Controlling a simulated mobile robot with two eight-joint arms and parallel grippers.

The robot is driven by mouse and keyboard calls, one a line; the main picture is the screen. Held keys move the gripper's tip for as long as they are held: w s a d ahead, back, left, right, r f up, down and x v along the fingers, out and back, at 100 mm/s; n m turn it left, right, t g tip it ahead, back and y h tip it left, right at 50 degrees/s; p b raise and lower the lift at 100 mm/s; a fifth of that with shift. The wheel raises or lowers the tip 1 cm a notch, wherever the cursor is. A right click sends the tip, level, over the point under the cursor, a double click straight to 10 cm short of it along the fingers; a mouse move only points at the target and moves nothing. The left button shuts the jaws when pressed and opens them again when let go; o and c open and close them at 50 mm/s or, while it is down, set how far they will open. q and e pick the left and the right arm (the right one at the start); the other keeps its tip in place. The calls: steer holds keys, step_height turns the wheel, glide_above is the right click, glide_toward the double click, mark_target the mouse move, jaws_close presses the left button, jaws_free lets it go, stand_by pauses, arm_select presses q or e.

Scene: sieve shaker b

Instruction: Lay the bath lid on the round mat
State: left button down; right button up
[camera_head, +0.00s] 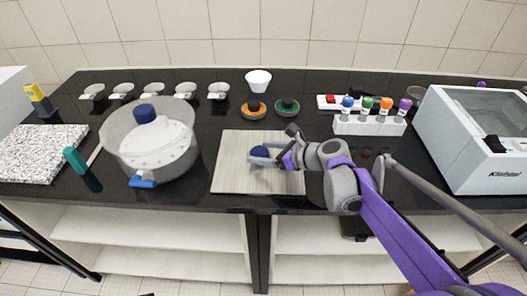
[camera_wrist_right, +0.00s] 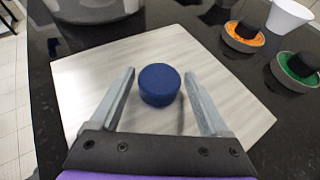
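The white bath (camera_head: 455,150) stands at the right end of the counter. Its glass-topped lid (camera_head: 478,108) lies on it, with a black knob at the front. I cannot pick out a round mat with certainty. My right gripper (camera_head: 268,155) is low over a pale square board (camera_head: 230,170). Its fingers stand apart on either side of a short blue cylinder (camera_wrist_right: 160,85), with gaps visible on both sides in the right wrist view. The blue cylinder also shows in the head view (camera_head: 259,152), partly hidden by the gripper. My left gripper is not in view.
A clear pot (camera_head: 150,150) with a blue knob stands left of the board. Behind the board are an orange disc (camera_head: 245,113), a green disc (camera_head: 287,113) and a white bowl (camera_head: 258,82). A white rack (camera_head: 365,127) holds several colour-capped bottles. Several small dishes line the back left.

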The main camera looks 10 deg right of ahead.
steer(key=shift+o, duration=0.9)
steer(key=shift+r, duration=0.25)
steer(key=p+v, duration=0.1)
steer(key=v, duration=1.1)
steer(key=shift+f, duration=0.1)
